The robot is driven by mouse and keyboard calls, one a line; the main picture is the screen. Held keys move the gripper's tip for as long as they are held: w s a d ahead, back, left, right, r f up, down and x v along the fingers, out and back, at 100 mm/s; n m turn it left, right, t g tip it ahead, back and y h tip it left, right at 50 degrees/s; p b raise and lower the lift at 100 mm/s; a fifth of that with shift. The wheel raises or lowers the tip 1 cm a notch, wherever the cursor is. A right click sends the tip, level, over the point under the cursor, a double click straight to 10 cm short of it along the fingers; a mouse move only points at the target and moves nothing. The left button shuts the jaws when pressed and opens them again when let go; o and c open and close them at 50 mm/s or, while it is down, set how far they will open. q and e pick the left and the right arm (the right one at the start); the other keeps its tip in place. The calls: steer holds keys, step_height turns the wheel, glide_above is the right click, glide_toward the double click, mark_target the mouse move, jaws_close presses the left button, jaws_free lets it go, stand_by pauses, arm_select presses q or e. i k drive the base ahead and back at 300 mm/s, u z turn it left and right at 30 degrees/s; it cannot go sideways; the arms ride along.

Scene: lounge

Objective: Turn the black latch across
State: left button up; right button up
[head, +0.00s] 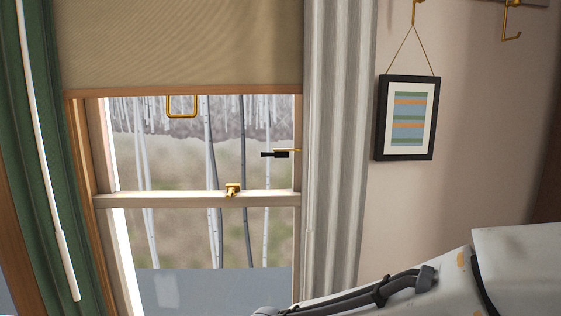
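A small black latch (275,154) sits at the right side of the window's upper sash. Its black end points left over the glass, and a thin brass-coloured part runs right from it to the frame. It looks roughly horizontal. My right arm crosses the bottom right corner, below and to the right of the latch, but its gripper is not in the picture. My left gripper is not in view either. Nothing touches the latch.
A brass catch (232,189) sits on the sash rail (170,199). A grey curtain (335,150) hangs close to the right of the latch, and a green curtain (50,150) at left. A framed picture (381,120) hangs on the wall.

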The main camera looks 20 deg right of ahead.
mark_target(276, 153)
steer(key=u, duration=2.8)
steer(key=i, duration=0.9)
steer(key=z, duration=2.75)
steer(key=i, duration=0.5)
steer(key=z, duration=0.1)
